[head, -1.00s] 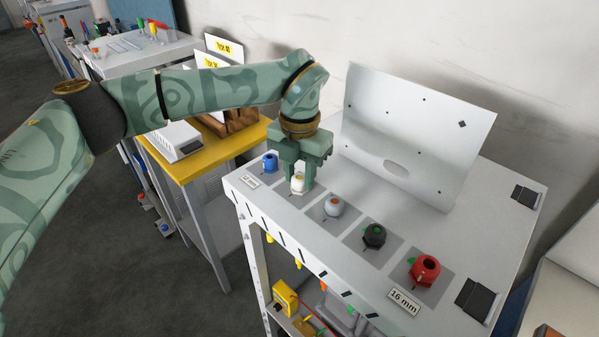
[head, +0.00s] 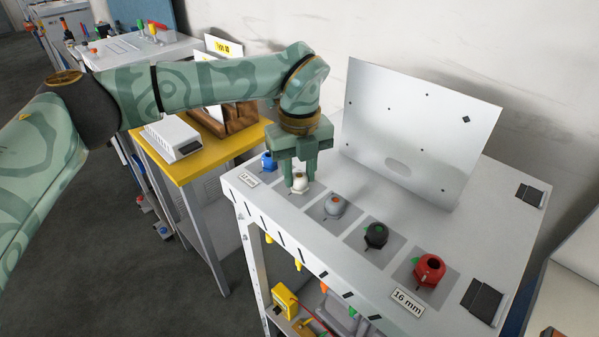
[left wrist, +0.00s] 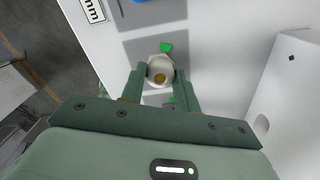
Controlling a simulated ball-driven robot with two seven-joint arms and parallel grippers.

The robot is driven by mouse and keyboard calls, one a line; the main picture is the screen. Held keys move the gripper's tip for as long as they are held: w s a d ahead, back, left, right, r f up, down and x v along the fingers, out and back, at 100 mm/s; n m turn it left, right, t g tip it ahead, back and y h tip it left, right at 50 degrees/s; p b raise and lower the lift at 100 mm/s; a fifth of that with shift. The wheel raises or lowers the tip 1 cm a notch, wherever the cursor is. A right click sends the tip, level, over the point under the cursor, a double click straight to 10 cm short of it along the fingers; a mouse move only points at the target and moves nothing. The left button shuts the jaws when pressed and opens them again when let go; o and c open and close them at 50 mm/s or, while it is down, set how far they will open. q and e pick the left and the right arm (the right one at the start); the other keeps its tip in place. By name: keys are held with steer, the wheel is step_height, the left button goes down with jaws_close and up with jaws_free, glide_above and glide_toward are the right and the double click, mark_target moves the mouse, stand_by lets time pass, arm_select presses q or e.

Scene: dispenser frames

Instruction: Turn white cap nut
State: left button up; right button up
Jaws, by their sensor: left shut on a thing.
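The white cap nut (head: 299,181) sits second from the left in the row on the white bench top. In the left wrist view the white cap nut (left wrist: 161,69) shows a yellowish centre, with a green pointer (left wrist: 167,47) beyond it. My left gripper (head: 299,178) points down over it, with a finger on each side. In the left wrist view its fingers (left wrist: 160,80) are closed on the nut's sides. My right gripper is in neither view.
A blue nut (head: 268,162) stands left of it. Grey (head: 334,206), black (head: 376,235) and red (head: 429,268) nuts stand to the right. A tilted white panel (head: 420,130) rises behind. A yellow-topped table (head: 187,167) stands left.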

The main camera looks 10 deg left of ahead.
mark_target(299, 175)
arm_select(q)
steer(key=shift+w+r+n, duration=0.1)
steer(key=shift+n, duration=1.1)
steer(key=shift+b, duration=0.3)
steer(key=o, duration=1)
step_height(299, 175, up, 16)
steer(key=shift+r, duration=0.15)
